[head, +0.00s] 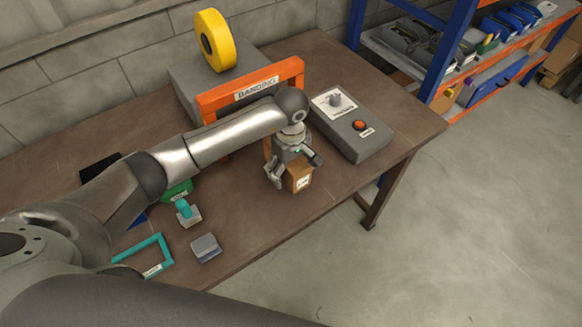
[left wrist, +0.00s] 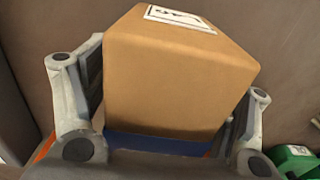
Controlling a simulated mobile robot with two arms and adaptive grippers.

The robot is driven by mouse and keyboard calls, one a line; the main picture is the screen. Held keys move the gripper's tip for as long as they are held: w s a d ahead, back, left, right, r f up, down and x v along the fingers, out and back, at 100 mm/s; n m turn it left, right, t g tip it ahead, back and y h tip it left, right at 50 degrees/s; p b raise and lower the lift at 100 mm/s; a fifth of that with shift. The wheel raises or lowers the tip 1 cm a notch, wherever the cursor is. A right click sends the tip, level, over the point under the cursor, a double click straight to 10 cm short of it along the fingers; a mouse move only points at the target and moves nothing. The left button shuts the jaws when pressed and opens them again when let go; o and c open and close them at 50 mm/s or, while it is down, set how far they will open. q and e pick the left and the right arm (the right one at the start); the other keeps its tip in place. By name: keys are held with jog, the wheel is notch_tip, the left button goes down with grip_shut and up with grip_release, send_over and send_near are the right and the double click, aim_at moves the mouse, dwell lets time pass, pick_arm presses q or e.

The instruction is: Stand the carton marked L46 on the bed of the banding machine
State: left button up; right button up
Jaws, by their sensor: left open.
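A brown carton (head: 301,174) with a white label stands in front of the orange arch of the banding machine (head: 250,88). The label's mark is too small to read. My left gripper (head: 290,180) is at the carton, pointing down, its fingers open. In the left wrist view the carton (left wrist: 175,80) fills the space between the two fingers (left wrist: 165,125), with a narrow gap visible near the left finger. My left arm hides most of the machine's bed, so I cannot tell whether the carton touches it. My right gripper is not in view.
A yellow tape roll (head: 215,40) stands behind the arch. A teal frame (head: 150,257), a grey block (head: 206,248) and a teal-knobbed piece (head: 187,213) lie at the front left. A shelf (head: 440,62) stands right.

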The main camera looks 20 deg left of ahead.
pick_arm(q)
jog(key=shift+r, duration=0.1)
notch_tip(320, 180, up, 11)
jog(key=b, duration=0.3)
jog(key=shift+r+b, duration=0.3)
jog(key=shift+r, duration=0.15)
